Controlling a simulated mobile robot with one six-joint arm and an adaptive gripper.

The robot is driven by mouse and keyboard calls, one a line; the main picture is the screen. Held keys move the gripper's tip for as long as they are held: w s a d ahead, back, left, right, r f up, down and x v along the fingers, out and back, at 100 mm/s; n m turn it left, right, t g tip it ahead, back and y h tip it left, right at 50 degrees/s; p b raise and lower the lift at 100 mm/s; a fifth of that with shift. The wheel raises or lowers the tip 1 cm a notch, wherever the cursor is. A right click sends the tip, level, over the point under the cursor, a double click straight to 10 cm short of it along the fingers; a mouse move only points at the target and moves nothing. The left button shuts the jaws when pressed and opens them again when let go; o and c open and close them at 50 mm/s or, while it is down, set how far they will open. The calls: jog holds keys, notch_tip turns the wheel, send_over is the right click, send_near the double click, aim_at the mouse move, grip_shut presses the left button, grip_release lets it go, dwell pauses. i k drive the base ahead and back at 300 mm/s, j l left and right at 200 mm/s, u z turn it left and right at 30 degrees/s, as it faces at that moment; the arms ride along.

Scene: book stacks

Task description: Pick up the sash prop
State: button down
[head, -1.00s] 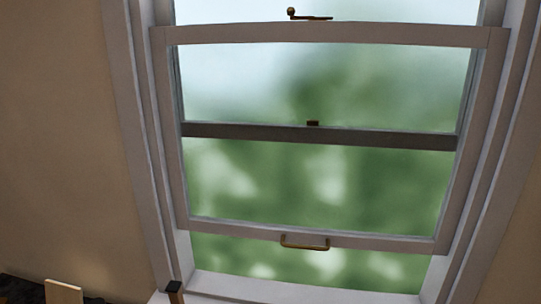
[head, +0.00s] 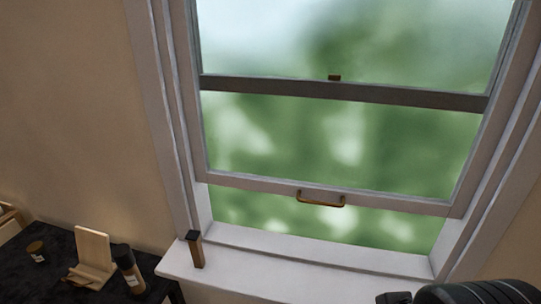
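The sash prop appears to be the small upright wooden block with a dark top (head: 196,251), standing at the left end of the white window sill (head: 290,258). The window's lower sash is raised, with a gap between its bottom rail (head: 260,191) and the sill. A brass handle (head: 320,200) is on that rail. A black rounded part of my arm shows at the bottom right corner, well to the right of the block. My gripper's fingers are not visible, and nothing touches the block.
Left of the sill is a dark counter (head: 50,268). The sill right of the block is clear.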

aim_at(193, 238)
jog(key=i+j+u, duration=0.15)
jog(key=i, duration=0.35)
jog(key=i+j+u, duration=0.15)
jog(key=i, duration=0.35)
